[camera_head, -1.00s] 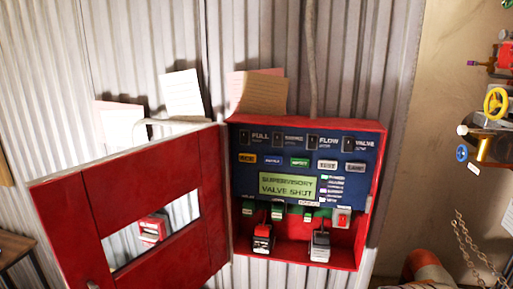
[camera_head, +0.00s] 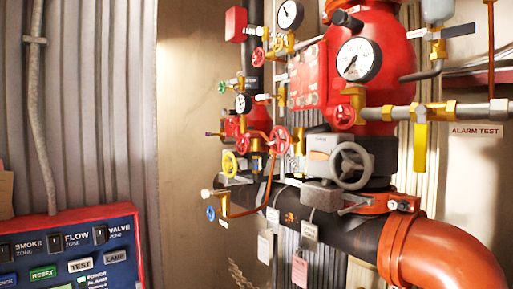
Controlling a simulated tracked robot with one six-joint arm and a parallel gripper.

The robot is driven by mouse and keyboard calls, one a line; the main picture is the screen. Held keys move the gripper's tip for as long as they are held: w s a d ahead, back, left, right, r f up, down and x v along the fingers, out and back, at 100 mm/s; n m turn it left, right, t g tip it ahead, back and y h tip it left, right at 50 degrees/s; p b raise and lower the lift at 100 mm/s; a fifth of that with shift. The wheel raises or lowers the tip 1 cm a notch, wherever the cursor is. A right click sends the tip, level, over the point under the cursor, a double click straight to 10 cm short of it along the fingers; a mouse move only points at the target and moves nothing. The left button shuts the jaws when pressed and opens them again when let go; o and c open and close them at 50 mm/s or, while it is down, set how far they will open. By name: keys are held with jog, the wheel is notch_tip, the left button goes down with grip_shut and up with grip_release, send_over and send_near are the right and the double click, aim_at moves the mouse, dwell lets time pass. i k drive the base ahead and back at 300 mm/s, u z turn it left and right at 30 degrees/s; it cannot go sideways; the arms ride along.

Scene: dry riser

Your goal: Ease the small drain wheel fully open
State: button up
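The riser pipework fills the right of the view and carries several small wheels. They include a blue wheel (camera_head: 211,213) low on the left side, a yellow wheel (camera_head: 229,164) above it, and a red wheel (camera_head: 280,140) to the right. A small green wheel (camera_head: 222,88) and another red wheel (camera_head: 345,116) sit higher. A larger grey handwheel (camera_head: 351,165) is on the main valve. No readable label shows which one is the drain wheel, and how far any is turned cannot be told. My gripper is not in view.
The red alarm cabinet (camera_head: 52,222) is at the lower left, its lower part cut off. A thick orange elbow (camera_head: 440,255) curves down at the lower right. Gauges (camera_head: 358,60), hanging tags (camera_head: 300,270) and a yellow lever (camera_head: 420,148) crowd the pipework. Bare wall lies between cabinet and pipes.

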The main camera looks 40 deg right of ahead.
aim_at(242, 145)
jog(key=z, duration=0.45)
jog(key=i, duration=0.75)
jog(key=u, duration=1.6)
